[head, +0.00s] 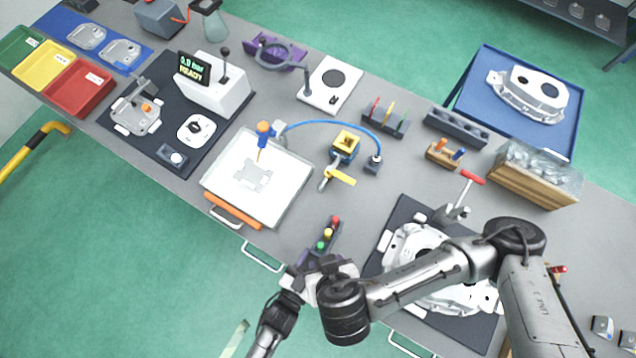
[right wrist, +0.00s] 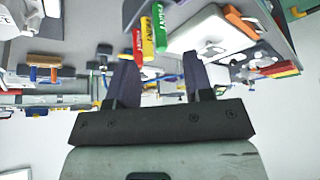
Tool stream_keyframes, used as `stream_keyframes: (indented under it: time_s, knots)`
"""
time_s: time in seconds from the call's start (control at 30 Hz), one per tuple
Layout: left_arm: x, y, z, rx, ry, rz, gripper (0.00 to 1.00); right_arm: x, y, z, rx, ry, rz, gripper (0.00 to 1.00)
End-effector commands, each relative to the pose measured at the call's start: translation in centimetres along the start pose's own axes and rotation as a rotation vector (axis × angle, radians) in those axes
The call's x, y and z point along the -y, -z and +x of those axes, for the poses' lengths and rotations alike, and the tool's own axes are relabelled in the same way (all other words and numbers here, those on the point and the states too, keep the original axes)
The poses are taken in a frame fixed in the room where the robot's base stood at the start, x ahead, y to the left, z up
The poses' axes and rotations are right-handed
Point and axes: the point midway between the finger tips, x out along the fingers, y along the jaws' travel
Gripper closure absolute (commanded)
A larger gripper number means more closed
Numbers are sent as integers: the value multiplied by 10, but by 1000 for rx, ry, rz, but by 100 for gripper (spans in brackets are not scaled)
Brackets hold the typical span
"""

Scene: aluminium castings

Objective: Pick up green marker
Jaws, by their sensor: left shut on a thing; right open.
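A white tray (head: 290,206) lies left of the rack. A blue and yellow fixture (head: 344,146) with a yellow handle stands behind it. A white casting (head: 410,246) on a dark mat (head: 405,212) is to the right, partly under my right arm. The table's front edge is close.

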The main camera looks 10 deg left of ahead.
Motion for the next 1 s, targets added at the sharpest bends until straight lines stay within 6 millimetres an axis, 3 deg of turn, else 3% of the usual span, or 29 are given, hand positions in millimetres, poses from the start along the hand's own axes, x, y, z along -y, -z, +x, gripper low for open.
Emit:
stream_keyframes:
  time_s: [0.07,0.23,0.4,0.5,0.83,1.0]
  knots:
    - [0,0,0,0,0,0,80,12,2,-4,1,32,17,53]
    - [0,0,0,0,0,0,80,26,45,-5,-8,58,142,53]
    - [0,0,0,0,0,0,80,23,78,-1,140,31,292,53]
    - [0,0,0,0,0,0,80,16,86,0,247,3,362,53]
    - [0,0,0,0,0,0,80,3,65,-2,488,-102,433,53]
    - [0,0,0,0,0,0,80,0,54,17,487,-125,464,53]
